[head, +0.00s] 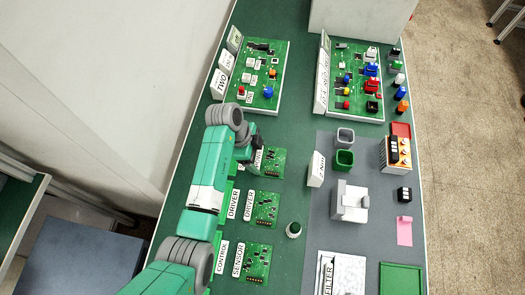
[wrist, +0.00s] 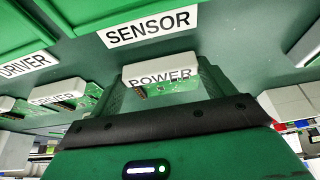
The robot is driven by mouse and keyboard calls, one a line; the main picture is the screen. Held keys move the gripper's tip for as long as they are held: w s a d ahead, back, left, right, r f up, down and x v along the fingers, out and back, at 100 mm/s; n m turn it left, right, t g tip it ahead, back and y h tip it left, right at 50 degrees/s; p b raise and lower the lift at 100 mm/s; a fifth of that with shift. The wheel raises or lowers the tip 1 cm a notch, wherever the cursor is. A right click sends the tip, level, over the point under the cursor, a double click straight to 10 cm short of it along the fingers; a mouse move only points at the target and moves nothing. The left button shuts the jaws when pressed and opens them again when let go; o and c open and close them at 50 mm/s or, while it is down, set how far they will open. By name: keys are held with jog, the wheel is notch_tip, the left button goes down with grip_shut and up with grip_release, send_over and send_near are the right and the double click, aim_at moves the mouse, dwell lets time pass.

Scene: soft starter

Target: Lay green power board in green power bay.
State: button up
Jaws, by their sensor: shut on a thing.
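The green power board (head: 268,163) is a green circuit board with a white POWER label at its left edge, in the head view. My gripper (head: 246,138) is at its upper left, partly hidden by my arm. In the wrist view the white POWER label and a little of the power board (wrist: 140,92) show between my fingers (wrist: 165,85). My gripper is shut on this board. I cannot tell whether the board touches the table. My arm covers much of the left row, and I cannot make out the green power bay.
The driver board (head: 264,208) and sensor board (head: 257,263) lie in the same row. A CONTROL label (head: 221,257) stands left of them. Populated boards (head: 265,75) stand at the back. A green cup (head: 344,159) and grey block (head: 350,203) stand on the grey mat at right.

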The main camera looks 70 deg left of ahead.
aim_at(261, 158)
jog(key=shift+r, duration=0.5)
jog(key=v, duration=0.2)
jog(key=shift+s+d+r+p, duration=0.1)
jog(key=shift+d+r+p, duration=0.05)
jog(key=shift+r+p, duration=0.3)
jog(key=s, duration=0.5)
jog(key=s+r, duration=0.1)
jog(key=s, duration=0.4)
jog(key=s+p, duration=0.1)
jog(key=s, duration=0.4)
jog(key=shift+s+d+r, duration=0.1)
jog(key=shift+s+r, duration=0.05)
jog(key=shift+r, duration=0.05)
